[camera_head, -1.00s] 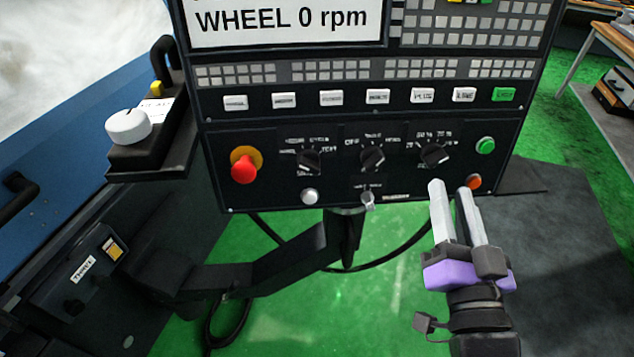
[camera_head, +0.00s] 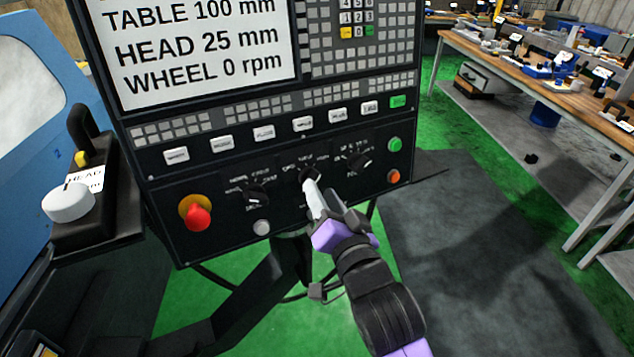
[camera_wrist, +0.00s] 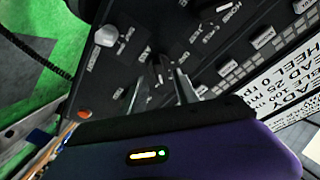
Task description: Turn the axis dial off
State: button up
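The axis dial looks to be the middle black rotary knob (camera_head: 310,173) on the lower control panel, with small labels around its upper side. Its pointer is too small and too covered to read. My gripper (camera_head: 313,190) is at this dial, its pale fingers pointing at the panel and covering the dial's lower part. In the wrist view, the two fingers of my gripper (camera_wrist: 164,76) stand apart, with a dark knob (camera_wrist: 158,72) between or just beyond their tips. I cannot tell whether they touch it.
A similar dial (camera_head: 256,197) sits to the left and another (camera_head: 358,160) to the right. A red emergency button (camera_head: 197,216) is at the panel's left. Green (camera_head: 394,144) and orange (camera_head: 393,176) buttons are at its right edge. A workbench (camera_head: 520,75) stands at right.

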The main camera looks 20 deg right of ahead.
jog(key=shift+w+d, duration=0.15)
jog(key=shift+w, duration=1.25)
grip_shut()
